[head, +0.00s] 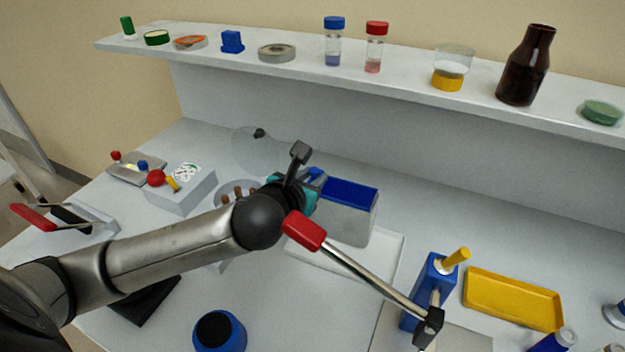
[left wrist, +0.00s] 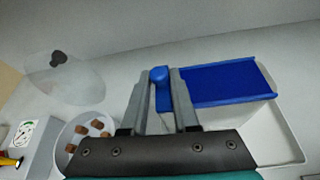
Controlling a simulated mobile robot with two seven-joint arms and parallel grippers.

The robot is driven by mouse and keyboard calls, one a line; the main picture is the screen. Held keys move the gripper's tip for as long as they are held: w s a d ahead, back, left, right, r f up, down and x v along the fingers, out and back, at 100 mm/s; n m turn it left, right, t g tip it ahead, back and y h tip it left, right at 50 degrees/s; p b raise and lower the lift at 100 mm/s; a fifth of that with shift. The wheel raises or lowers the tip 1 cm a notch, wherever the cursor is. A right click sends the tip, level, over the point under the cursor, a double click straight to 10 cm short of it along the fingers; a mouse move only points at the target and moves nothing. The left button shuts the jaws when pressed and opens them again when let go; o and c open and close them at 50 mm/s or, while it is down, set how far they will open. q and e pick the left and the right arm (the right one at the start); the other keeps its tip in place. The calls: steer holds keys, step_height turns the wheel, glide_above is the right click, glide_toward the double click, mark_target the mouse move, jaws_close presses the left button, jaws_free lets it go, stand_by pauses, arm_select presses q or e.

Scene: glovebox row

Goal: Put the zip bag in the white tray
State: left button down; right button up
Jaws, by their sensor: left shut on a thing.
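The zip bag (head: 350,222) has a pale grey body and a wide blue top band; its blue top also shows in the left wrist view (left wrist: 225,82). It stands upright over the white tray (head: 393,258), whose rim shows around its right side in the left wrist view (left wrist: 290,140). I cannot tell if its base touches the tray floor. My left gripper (head: 312,180) is shut on a small blue tab at the bag's left end, between the fingers in the wrist view (left wrist: 159,90). My arm hides part of the tray. My right gripper is not in view.
A yellow tray (head: 513,299) lies to the right. A round dish with brown pieces (left wrist: 72,140) is at the left. A shelf (head: 300,66) with bottles runs behind.

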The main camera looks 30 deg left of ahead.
arm_select(q)
steer(key=c, duration=0.7)
jaws_free()
steer(key=shift+f, duration=0.1)
steer(key=shift+s+r, duration=0.1)
steer(key=shift+r, duration=0.15)
steer(key=p+v, duration=0.1)
steer(key=v, duration=0.6)
steer(key=shift+s+p, duration=0.1)
steer(key=shift+p, duration=0.25)
